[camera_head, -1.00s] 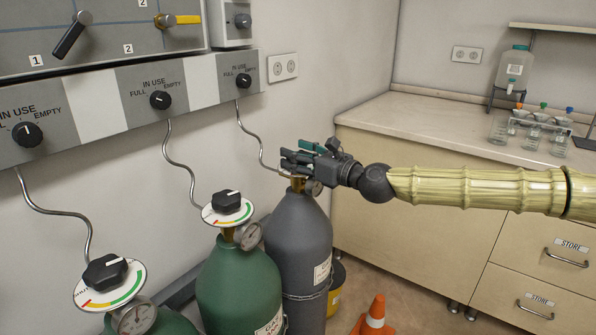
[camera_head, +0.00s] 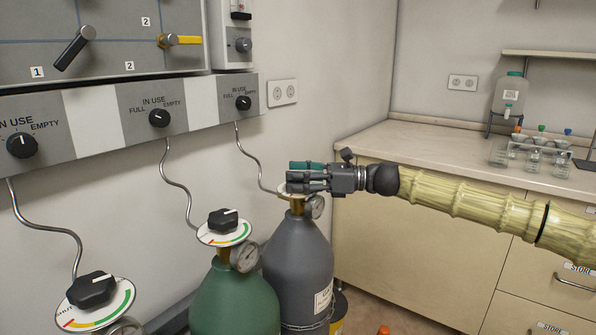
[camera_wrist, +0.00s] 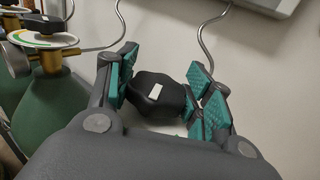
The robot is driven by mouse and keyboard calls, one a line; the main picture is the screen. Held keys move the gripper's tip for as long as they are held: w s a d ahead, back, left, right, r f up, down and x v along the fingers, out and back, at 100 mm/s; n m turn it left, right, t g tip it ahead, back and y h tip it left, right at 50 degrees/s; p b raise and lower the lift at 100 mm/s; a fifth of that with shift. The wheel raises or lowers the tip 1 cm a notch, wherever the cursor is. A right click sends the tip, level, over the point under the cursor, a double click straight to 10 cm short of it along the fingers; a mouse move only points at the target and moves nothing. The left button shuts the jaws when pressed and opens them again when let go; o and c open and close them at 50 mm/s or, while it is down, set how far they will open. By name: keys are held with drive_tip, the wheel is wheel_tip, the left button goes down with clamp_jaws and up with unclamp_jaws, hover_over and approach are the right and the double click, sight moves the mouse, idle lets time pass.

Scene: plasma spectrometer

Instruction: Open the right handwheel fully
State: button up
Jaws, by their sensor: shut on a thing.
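The right handwheel is a black lobed knob with a white mark, seen in the wrist view (camera_wrist: 157,95). It sits on top of the grey gas cylinder (camera_head: 297,258), over a pale dial disc that is mostly hidden by my gripper in the head view. My gripper (camera_head: 306,180) is at the cylinder's top, coming from the right. In the wrist view its teal-padded fingers (camera_wrist: 163,85) lie on both sides of the knob and are shut on it. The knob's mark points roughly up and right in the wrist view. Its dial reading is hidden.
Two green cylinders stand to the left, with a middle handwheel (camera_head: 223,219) and a left handwheel (camera_head: 91,289). A pressure gauge (camera_head: 246,256) sits beside the middle one. A wall panel (camera_head: 90,118) with knobs is behind. A counter (camera_head: 430,150) with glassware stands right.

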drive_tip(key=n+g+p, duration=0.1)
drive_tip(key=g+p, duration=0.1)
drive_tip(key=n+g+p, duration=0.2)
drive_tip(key=shift+w+d+r+g+p, duration=0.1)
drive_tip(key=shift+w+r+g+p, duration=0.1)
drive_tip(key=shift+r+g+p, duration=0.2)
drive_tip(key=n+g+p, duration=0.1)
drive_tip(key=g, duration=0.1)
drive_tip(key=n+g+h+p, duration=0.1)
drive_tip(key=n+g+p, duration=0.1)
drive_tip(key=shift+f+h, duration=0.1)
drive_tip(key=shift+h, duration=0.2)
drive_tip(key=n+g+h+p, duration=0.1)
drive_tip(key=n+g, duration=0.1)
drive_tip(key=n+g+h+p, duration=0.2)
drive_tip(key=g, duration=0.1)
drive_tip(key=shift+s+f+g+h, duration=0.1)
drive_tip(key=shift+f+g+h, duration=0.1)
drive_tip(key=shift+g+h, duration=0.1)
drive_tip(key=shift+f+n+g+h, duration=0.1)
drive_tip(key=shift+n+g+h, duration=0.4)
drive_tip(key=shift+h, duration=0.1)
drive_tip(key=shift+s+f+n+g+h+p, duration=0.1)
drive_tip(key=shift+n+g+h+p, duration=0.2)
drive_tip(key=shift+h+p, duration=0.1)
drive_tip(key=o, duration=1.1)
drive_tip(key=shift+c, duration=0.2)
drive_tip(key=shift+r, duration=0.2)
wheel_tip(320, 180, up, 10)
drive_tip(key=shift+f, duration=0.15)
